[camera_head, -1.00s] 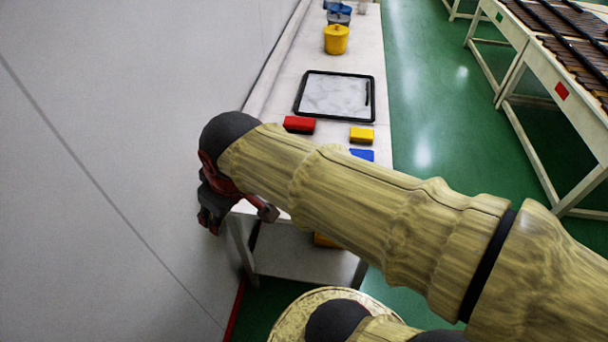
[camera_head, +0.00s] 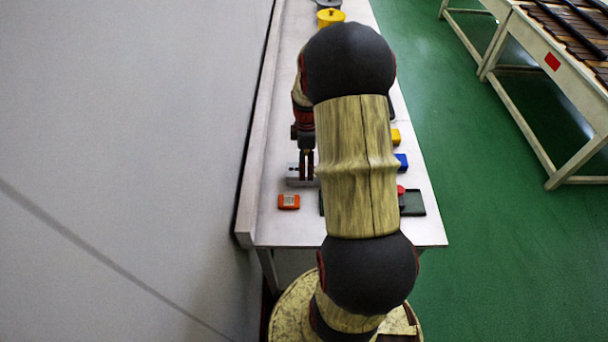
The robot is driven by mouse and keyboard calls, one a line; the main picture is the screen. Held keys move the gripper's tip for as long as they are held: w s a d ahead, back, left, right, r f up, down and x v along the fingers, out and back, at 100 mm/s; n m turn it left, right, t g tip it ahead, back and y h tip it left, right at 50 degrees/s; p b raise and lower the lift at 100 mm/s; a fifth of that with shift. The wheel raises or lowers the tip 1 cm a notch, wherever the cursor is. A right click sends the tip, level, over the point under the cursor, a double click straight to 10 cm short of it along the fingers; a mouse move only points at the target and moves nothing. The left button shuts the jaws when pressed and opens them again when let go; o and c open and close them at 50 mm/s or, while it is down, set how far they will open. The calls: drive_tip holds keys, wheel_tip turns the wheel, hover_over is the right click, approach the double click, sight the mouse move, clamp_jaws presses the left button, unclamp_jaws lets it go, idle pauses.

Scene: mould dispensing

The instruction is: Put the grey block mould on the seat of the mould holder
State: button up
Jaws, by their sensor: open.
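My gripper (camera_head: 306,176) points down over the wall side of the table, its fingers dark and open. A grey block (camera_head: 294,180), which looks like the grey block mould, lies right at the fingertips. I cannot tell whether the fingers are around it, in front of it or touching it. A dark green flat piece (camera_head: 413,203) with a small red part (camera_head: 401,190) shows to the right of my arm. It may belong to the mould holder, but my arm hides the middle of it, and no seat can be made out.
An orange-red device (camera_head: 289,202) lies just in front of the grey block. A blue block (camera_head: 401,162) and a yellow block (camera_head: 395,137) stand along the right edge of the white table (camera_head: 270,228). A yellow pot (camera_head: 330,17) is at the back. The wall closes off the left.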

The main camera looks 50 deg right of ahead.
sight(293, 180)
drive_tip(key=f, duration=0.2)
drive_tip(key=f+b, duration=0.1)
drive_tip(key=f, duration=0.2)
drive_tip(key=shift+w+a+f+b, duration=0.25)
drive_tip(key=shift+a+f+b, duration=0.05)
drive_tip(key=shift+f, duration=0.1)
drive_tip(key=shift+c, duration=1.3)
drive_tip(key=c, duration=1.5)
drive_tip(key=shift+r, duration=0.1)
clamp_jaws()
